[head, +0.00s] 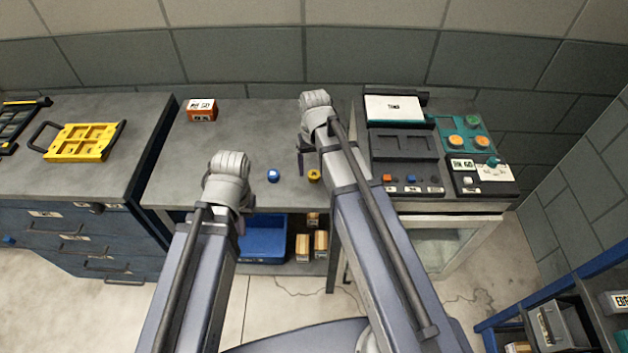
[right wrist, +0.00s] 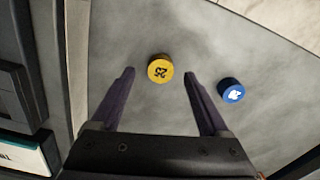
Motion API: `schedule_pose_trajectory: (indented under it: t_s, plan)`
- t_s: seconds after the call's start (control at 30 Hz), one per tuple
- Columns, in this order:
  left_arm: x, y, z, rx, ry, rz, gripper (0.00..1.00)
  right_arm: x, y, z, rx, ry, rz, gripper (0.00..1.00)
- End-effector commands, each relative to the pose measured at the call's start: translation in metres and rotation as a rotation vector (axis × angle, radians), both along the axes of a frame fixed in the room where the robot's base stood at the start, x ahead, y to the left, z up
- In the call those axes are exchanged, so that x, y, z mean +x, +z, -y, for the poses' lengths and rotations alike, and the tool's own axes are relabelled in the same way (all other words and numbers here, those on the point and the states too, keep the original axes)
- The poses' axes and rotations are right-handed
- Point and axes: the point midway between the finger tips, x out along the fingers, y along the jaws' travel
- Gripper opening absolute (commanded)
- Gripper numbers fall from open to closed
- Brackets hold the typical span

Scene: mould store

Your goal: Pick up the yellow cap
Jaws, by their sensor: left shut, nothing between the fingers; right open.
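The yellow cap (head: 314,175) lies on the grey bench top near its front edge. In the right wrist view the yellow cap (right wrist: 160,70), marked 25, appears in the gap between the fingertips and is not gripped. My right gripper (head: 301,163) is open and empty, with its dark fingers pointing down just left of the cap in the head view. The right wrist view shows both fingers (right wrist: 159,76) spread apart. My left gripper (head: 241,226) is shut and empty near the bench's front edge, mostly hidden by its own wrist.
A blue cap (head: 273,175) lies left of the yellow cap; it also shows in the right wrist view (right wrist: 231,90). An orange box (head: 201,110) stands at the back left. A device panel (head: 404,144) is on the right. A blue bin (head: 264,240) sits below the bench top.

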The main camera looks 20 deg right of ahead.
Motion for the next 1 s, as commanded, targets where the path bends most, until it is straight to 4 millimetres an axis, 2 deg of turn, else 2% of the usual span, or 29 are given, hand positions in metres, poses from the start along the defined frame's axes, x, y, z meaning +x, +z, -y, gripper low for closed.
schedule_pose_trajectory:
  t_s: [0.03,0.17,0.47,1.0]
  plan:
    - [0.0,-0.014,0.0,0.0,0.0,0.0,0.0,0.001,-0.014,-0.002,0.0,0.001,0.0,0.79]
    - [0.0,-0.027,0.0,0.0,0.0,0.0,0.0,0.0,-0.027,-0.001,0.0,0.0,0.0,0.79]
    - [0.0,-0.027,0.0,0.0,0.0,0.0,0.0,0.0,-0.027,-0.001,0.0,0.0,0.0,0.79]
    - [0.0,-0.027,0.0,0.0,0.0,0.0,0.0,0.0,-0.027,-0.001,0.0,0.0,0.0,0.19]
